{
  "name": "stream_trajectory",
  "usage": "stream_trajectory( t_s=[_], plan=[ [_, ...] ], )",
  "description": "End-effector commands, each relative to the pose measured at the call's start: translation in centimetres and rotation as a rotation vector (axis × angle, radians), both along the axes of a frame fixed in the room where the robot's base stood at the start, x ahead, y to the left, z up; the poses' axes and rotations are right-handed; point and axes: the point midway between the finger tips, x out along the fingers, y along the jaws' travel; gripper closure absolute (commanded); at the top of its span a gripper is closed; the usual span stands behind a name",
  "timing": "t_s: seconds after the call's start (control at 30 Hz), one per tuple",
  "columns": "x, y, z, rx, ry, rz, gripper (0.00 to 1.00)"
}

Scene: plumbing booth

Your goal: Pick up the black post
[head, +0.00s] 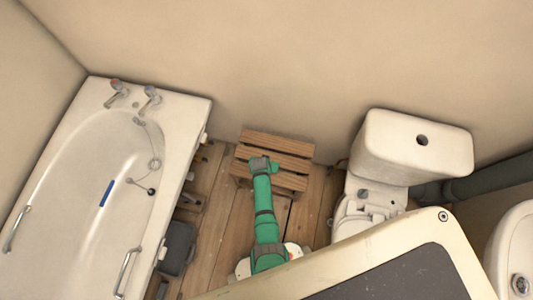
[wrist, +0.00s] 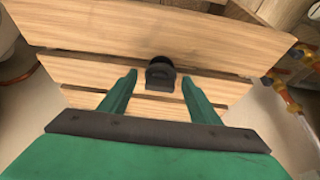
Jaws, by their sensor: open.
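The black post (wrist: 160,74) is a short dark piece with a rounded top. In the wrist view it stands on the slatted wooden stool, ahead of my gripper and centred between its fingers. My gripper (wrist: 160,88) has two green fingers spread wide with nothing between them; I cannot tell how far the post is beyond the tips. In the head view my green arm reaches up to the stool, and my gripper (head: 264,160) is over it. The post cannot be made out there.
The wooden stool (head: 278,143) stands against the back wall on a plank floor. A white bathtub (head: 120,190) is on the left, holding a blue item (head: 106,193). A toilet (head: 410,147) stands close on the right. A dark grey box (head: 178,248) lies beside the tub.

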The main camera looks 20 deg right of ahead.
Motion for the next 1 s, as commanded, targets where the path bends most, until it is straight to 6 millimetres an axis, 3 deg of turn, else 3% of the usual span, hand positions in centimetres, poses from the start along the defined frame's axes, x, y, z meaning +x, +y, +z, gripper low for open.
stream_trajectory(
  t_s=[0.07, 0.23, 0.27, 0.67, 1.0],
  plan=[
    [0.0, 0.0, 0.0, 0.0, 0.0, 0.0, 0.43],
    [0.0, 0.0, 0.0, 0.0, 0.0, 0.0, 0.84],
    [0.0, 0.0, 0.0, 0.0, 0.0, 0.0, 0.85],
    [0.0, 0.0, 0.4, 0.0, 0.0, 0.0, 0.86],
    [-0.4, 0.0, 3.5, -0.001, -0.001, 0.001, 0.86]
  ],
)
